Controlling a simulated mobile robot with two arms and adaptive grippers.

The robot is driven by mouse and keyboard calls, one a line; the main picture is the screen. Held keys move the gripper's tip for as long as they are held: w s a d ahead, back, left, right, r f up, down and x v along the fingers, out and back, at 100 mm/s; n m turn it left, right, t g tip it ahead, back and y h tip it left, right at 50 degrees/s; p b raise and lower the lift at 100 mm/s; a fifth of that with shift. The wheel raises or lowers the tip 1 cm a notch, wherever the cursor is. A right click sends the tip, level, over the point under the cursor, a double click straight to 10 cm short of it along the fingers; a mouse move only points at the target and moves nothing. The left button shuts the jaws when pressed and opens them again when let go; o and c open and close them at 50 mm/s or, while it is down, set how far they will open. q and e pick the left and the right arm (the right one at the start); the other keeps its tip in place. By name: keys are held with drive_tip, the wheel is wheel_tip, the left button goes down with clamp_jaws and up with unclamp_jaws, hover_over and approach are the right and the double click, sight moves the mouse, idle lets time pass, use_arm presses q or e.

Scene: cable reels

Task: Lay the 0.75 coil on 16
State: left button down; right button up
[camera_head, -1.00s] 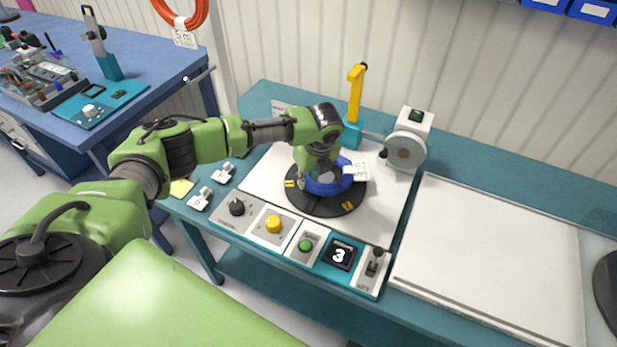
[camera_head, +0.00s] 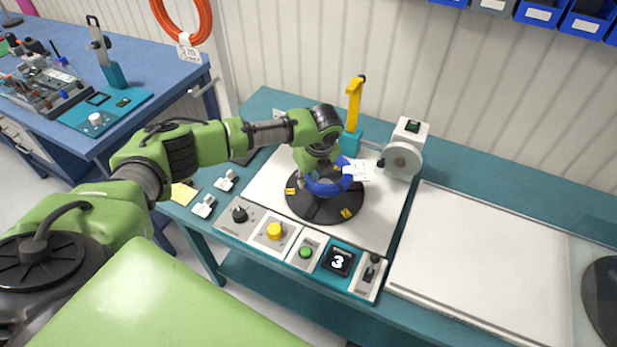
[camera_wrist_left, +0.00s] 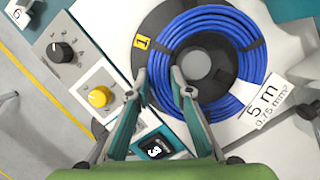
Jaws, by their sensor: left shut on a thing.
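A blue cable coil (camera_head: 333,188) is above the black turntable (camera_head: 312,209). Its tag reads 5 m, 0.75 mm² in the left wrist view (camera_wrist_left: 267,104). There the coil (camera_wrist_left: 230,30) shows as a ring around the grey hub (camera_wrist_left: 196,66), off-centre on the black disc. My left gripper (camera_head: 316,180) points down at the coil's near left side; it is shut on the coil, its fingers (camera_wrist_left: 161,88) showing in the wrist view. The exact grip is partly hidden. I see no 16 mark; a card reading 6 (camera_wrist_left: 17,13) is cut off at the wrist view's edge. My right gripper is not in view.
A control panel with a yellow knob (camera_head: 274,231), green button (camera_head: 306,252) and display reading 3 (camera_head: 338,261) lies in front. A yellow lever post (camera_head: 354,103) and a white wheel unit (camera_head: 404,158) stand behind. A bare white board (camera_head: 480,260) lies right.

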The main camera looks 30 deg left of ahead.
use_arm(q)
drive_tip(key=shift+r, duration=0.2)
wheel_tip(320, 180, up, 6)
drive_tip(key=p, duration=0.6)
drive_tip(key=shift+f, duration=0.1)
drive_tip(key=shift+r, duration=0.8)
wheel_tip(320, 180, up, 2)
drive_tip(key=shift+r, duration=0.25)
drive_tip(key=shift+f, duration=0.1)
